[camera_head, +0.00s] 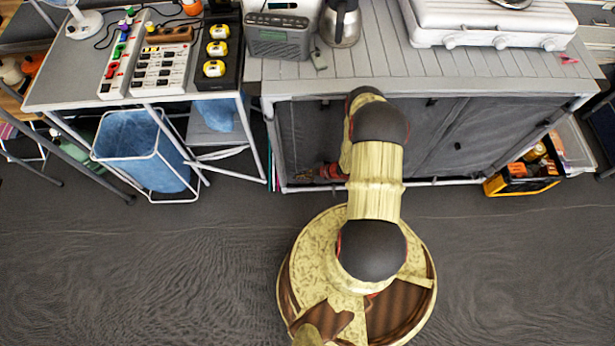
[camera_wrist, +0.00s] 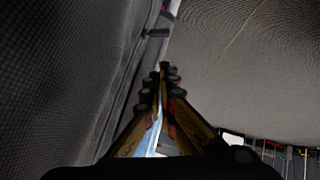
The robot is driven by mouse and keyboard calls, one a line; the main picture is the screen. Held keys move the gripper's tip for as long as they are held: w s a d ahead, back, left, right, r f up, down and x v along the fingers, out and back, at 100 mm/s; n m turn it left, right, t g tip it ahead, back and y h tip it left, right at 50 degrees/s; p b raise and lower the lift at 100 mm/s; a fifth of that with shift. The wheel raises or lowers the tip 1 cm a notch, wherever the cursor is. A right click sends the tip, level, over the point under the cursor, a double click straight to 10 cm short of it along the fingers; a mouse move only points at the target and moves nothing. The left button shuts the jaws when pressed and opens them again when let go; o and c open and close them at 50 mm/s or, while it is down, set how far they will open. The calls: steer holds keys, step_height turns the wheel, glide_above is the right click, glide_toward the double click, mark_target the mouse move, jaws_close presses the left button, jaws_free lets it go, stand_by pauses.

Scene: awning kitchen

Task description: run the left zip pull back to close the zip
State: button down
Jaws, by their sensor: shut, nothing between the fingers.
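The grey fabric-fronted cabinet (camera_head: 450,135) stands under the slatted counter, behind my arm. A small dark tab (camera_head: 325,103) shows at the top of its left part; I cannot tell whether it is the left zip pull. In the wrist view, a small dark tab (camera_wrist: 156,33) sticks out beside a pale edge, just beyond my fingertips, and may be a zip pull. My gripper (camera_wrist: 166,68) is shut and empty, close to dark woven fabric (camera_wrist: 60,75) on the left.
A blue bin (camera_head: 145,150) stands under the left table, and a black-and-yellow crate (camera_head: 522,183) at the right. The dark floor in front is clear around my base. A radio (camera_head: 280,35) stands on the counter.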

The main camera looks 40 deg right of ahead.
steer(key=shift+w+d+f+b, duration=0.1)
steer(key=shift+w+f+b, duration=0.15)
steer(key=shift+f, duration=0.45)
steer(key=shift+w+d+f+b, duration=0.1)
steer(key=shift+w+f+b, duration=0.1)
steer(key=shift+f+b, duration=0.35)
steer(key=shift+w+d+f+b, duration=0.1)
steer(key=shift+w+f+b, duration=0.1)
steer(key=shift+f, duration=0.6)
step_height(320, 180, down, 10)
steer(key=shift+a, duration=0.1)
steer(key=shift+r, duration=0.15)
